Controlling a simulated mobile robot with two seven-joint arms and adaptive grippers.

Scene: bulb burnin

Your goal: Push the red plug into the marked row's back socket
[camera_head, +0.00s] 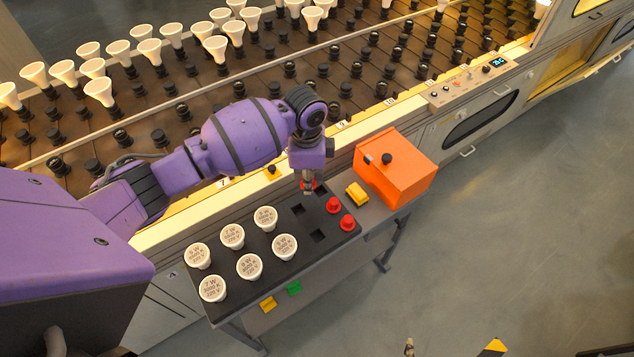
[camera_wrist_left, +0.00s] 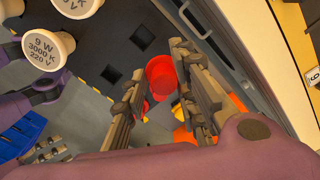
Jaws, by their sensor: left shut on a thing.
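My left gripper (camera_head: 308,186) is shut on a red plug (camera_head: 312,183), held near the upper edge of the black tray (camera_head: 330,240). In the left wrist view the red plug (camera_wrist_left: 161,74) is between the two fingers of the gripper (camera_wrist_left: 160,68). Two other red plugs (camera_head: 333,205) (camera_head: 347,222) stand at the tray's right end. Sockets stand in rows on the conveyor (camera_head: 390,60). A yellow piece (camera_head: 272,172) sits on its near edge, beside my arm. My arm hides some sockets behind it. A possible right fingertip (camera_head: 408,347) shows at the bottom edge.
Several white bulbs (camera_head: 249,266) stand in the tray's left part, next to empty square holes (camera_head: 318,236). An orange box (camera_head: 400,172) and a yellow block (camera_head: 357,194) are right of the tray. White bulbs (camera_head: 98,91) fill sockets at the far left.

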